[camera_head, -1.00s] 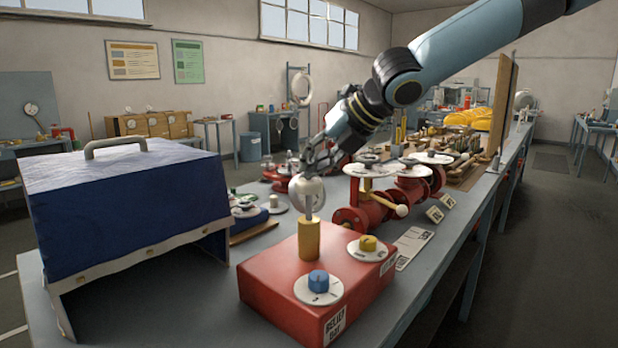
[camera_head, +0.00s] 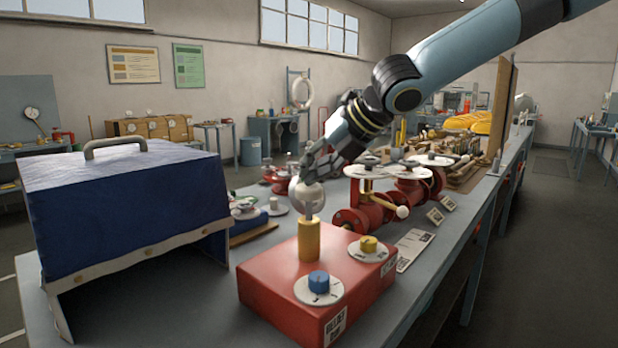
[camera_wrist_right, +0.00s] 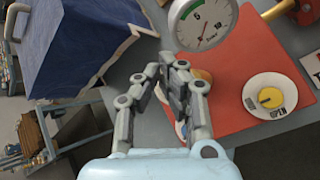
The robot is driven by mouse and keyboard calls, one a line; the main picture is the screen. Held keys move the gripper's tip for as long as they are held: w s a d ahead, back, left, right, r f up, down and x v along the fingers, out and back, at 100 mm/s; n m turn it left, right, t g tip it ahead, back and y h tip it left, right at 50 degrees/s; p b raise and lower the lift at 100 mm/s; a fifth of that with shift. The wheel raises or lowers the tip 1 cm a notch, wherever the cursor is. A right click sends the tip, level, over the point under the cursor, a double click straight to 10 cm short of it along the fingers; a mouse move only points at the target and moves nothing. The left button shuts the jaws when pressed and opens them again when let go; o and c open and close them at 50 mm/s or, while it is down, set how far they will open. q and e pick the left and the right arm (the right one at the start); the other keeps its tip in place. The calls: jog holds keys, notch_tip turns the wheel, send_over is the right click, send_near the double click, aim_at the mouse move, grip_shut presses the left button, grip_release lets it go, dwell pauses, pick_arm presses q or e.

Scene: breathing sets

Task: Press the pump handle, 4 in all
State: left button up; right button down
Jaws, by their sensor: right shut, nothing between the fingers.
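A red box (camera_head: 275,275) on the bench bears a yellow cylinder (camera_head: 309,241), a blue knob (camera_head: 319,282) and a yellow knob (camera_head: 368,244). A thin rod rises from the cylinder, with a rounded pale head (camera_head: 307,193) above it. No part is clearly marked as the pump handle. My right gripper (camera_head: 312,170) is shut and empty, at the head's top in the head view; contact is unclear. In the right wrist view its fingers (camera_wrist_right: 172,68) partly hide an orange-yellow part (camera_wrist_right: 203,75) and a blue part. A dial gauge (camera_wrist_right: 203,25) shows beyond them. My left gripper is not in view.
A blue cover with a grey handle (camera_head: 120,190) stands left of the red box. Red pipework with white discs and a yellow lever (camera_head: 382,203) lies behind and to the right. A paper sheet (camera_head: 413,247) lies beside the box.

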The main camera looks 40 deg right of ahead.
jog(key=shift+f+b, duration=0.7)
jog(key=shift+f, duration=0.25)
dwell(0.6)
jog(key=shift+r, duration=0.15)
jog(key=shift+r+p, duration=2.45)
jog(key=shift+p, duration=0.3)
notch_tip(320, 180, up, 5)
jog(key=p, duration=0.5)
dwell(0.5)
